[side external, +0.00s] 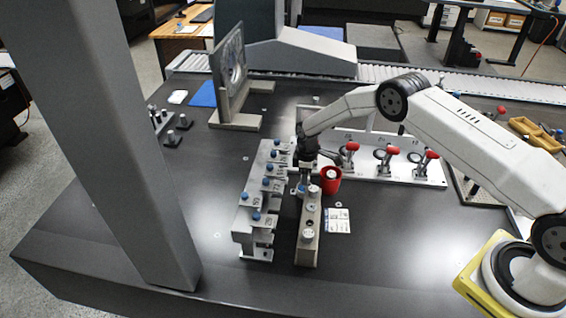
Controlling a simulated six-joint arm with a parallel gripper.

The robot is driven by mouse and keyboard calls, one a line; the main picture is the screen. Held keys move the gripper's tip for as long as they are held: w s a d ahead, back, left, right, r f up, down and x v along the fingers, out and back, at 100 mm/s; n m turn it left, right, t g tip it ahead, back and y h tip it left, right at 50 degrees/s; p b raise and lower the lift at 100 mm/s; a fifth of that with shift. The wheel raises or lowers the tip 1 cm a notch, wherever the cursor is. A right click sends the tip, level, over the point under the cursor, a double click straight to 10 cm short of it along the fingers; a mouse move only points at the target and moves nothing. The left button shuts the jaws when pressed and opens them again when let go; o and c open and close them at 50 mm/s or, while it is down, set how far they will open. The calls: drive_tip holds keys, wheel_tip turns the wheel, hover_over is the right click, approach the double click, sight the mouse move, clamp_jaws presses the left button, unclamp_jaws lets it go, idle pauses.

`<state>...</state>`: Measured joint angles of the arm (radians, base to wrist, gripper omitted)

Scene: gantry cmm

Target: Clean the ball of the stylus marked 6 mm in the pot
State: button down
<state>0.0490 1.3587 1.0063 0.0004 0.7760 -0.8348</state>
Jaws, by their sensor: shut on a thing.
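My gripper (306,172) points down between the stylus rack and the red pot. It is shut on a small part, apparently a stylus, mostly hidden by the jaws; its marking and ball cannot be read. The red pot (331,185) stands upright just right of my gripper, with a pale round opening or insert in its top. A grey stepped rack (248,222) on the left carries several styli with blue tops (267,182). Which one is marked 6 mm is too small to tell.
A narrow metal block (306,252) with round knobs stands close below my gripper. A white card (338,221) lies right of it. A white fixture with red-handled clamps (388,158) is behind. A grey column (115,150) stands at left. The table's right front is clear.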

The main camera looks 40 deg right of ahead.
drive_tip(key=shift+f, duration=0.15)
idle(0.8)
drive_tip(key=n, duration=0.5)
drive_tip(key=shift+s+n, duration=0.1)
drive_tip(key=shift+n, duration=0.3)
idle(0.3)
drive_tip(key=m, duration=1.1)
drive_tip(key=shift+m, duration=0.3)
idle(0.4)
